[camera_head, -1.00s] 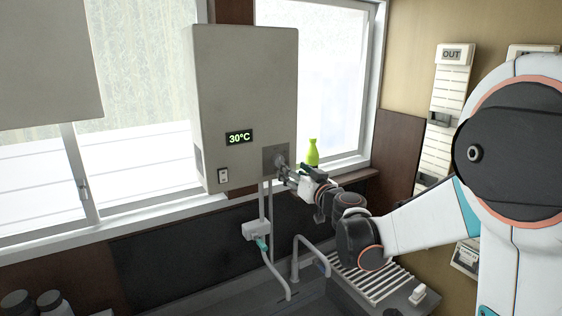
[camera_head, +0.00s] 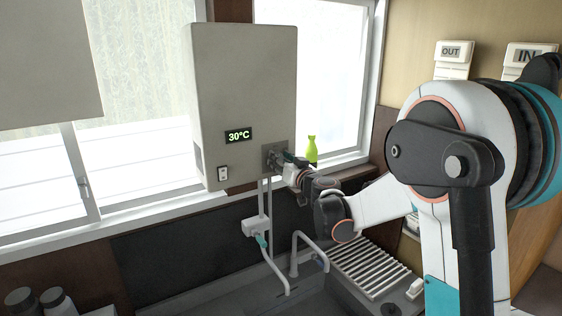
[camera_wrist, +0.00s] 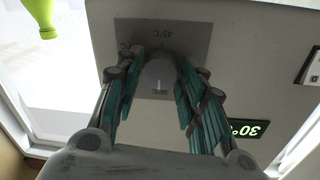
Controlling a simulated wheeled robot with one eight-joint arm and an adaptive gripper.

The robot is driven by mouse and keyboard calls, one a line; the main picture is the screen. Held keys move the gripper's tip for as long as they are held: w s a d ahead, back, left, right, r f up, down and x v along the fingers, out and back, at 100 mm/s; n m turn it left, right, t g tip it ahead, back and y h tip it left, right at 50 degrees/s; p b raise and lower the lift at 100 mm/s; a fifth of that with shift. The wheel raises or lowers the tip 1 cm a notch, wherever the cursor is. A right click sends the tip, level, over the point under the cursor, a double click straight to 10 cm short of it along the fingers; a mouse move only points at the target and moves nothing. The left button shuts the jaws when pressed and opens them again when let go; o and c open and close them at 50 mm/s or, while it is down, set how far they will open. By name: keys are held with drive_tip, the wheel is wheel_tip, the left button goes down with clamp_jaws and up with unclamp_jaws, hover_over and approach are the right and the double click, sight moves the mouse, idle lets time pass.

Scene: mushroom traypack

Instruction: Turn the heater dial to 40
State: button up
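The heater (camera_head: 240,85) is a pale box on the wall between the windows. Its green display (camera_head: 239,136) reads 30°C; the display (camera_wrist: 249,127) is upside down in the wrist view. The grey round dial (camera_wrist: 160,76) sits on a darker plate (camera_wrist: 190,35) marked with temperatures, one reading 45°C. My gripper (camera_wrist: 161,60) is at the dial, one teal-padded finger on each side, fingertips close to its sides. I cannot tell whether the pads touch it. In the head view my gripper (camera_head: 283,161) covers most of the dial at the heater's lower right corner.
A green bottle (camera_head: 311,151) stands on the sill just right of my gripper. A small switch (camera_head: 223,173) is on the heater. Below are a sink faucet (camera_head: 296,252), pipes and a ribbed drainboard (camera_head: 372,272). Dark jars (camera_head: 55,302) stand at lower left.

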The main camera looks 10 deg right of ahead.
drive_tip(key=c, duration=0.4)
drive_tip(key=shift+o, duration=0.2)
drive_tip(key=shift+m, duration=0.4)
drive_tip(key=m+b, duration=0.3)
drive_tip(key=m, duration=0.4)
drive_tip(key=m+y+b, duration=0.1)
drive_tip(key=m+b, duration=0.2)
drive_tip(key=m, duration=0.4)
drive_tip(key=m+g+b, duration=0.1)
drive_tip(key=m+b, duration=0.3)
drive_tip(key=m, duration=0.3)
drive_tip(key=shift+d+f+m, duration=0.15)
drive_tip(key=shift+d+m, duration=0.1)
drive_tip(key=shift+m, duration=0.05)
